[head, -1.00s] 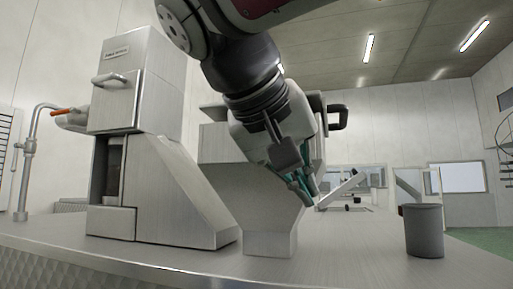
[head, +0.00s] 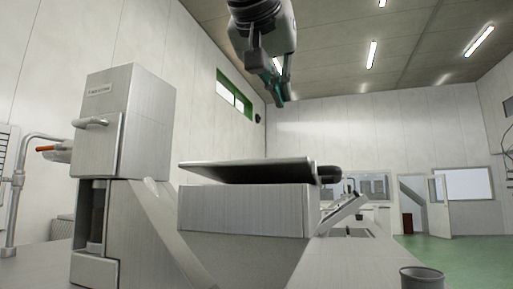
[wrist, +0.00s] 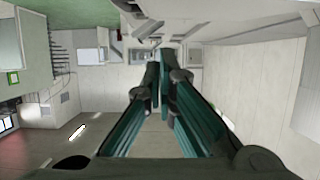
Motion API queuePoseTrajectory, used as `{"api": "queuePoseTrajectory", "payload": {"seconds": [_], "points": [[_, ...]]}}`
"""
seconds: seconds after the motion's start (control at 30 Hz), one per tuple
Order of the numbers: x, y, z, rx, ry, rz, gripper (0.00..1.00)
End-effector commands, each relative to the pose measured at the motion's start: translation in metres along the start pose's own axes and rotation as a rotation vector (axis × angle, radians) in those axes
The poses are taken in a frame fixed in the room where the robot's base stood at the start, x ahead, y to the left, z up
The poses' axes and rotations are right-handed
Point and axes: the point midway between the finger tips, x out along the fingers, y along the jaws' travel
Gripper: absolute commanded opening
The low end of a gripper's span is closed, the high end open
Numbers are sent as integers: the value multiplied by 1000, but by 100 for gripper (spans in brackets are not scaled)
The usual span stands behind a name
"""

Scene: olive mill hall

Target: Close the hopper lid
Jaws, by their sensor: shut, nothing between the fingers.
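The hopper (head: 243,212) is a grey metal box in the middle of the head view. Its lid (head: 235,163) is a thin grey plate lying over the top at a shallow tilt. The dark underside shows, with a gap above the rim at the left; the right end sits close to the rim. A black handle-like part (head: 328,174) is at the right end. My gripper (head: 280,100) is high above the hopper, pointing down, shut and empty, clear of the lid. Its teal fingers (wrist: 160,78) lie close together in the wrist view.
A tall metal machine (head: 120,130) with a drawer-like front stands left of the hopper. A pipe with an orange-tipped lever (head: 46,148) is farther left. A grey cup (head: 422,278) is at the front right. The air between gripper and lid is clear.

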Motion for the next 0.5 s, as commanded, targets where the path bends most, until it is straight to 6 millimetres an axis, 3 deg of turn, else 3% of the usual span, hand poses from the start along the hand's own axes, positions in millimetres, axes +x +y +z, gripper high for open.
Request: {"api": "queuePoseTrajectory", "payload": {"seconds": [0.3, 0.47, 0.5], "points": [[62, 0, 2, -1, -3, 2, 0], [89, 0, 1, -2, -3, 2, 0], [86, -1, 6, -4, 4, 3, 0]]}}
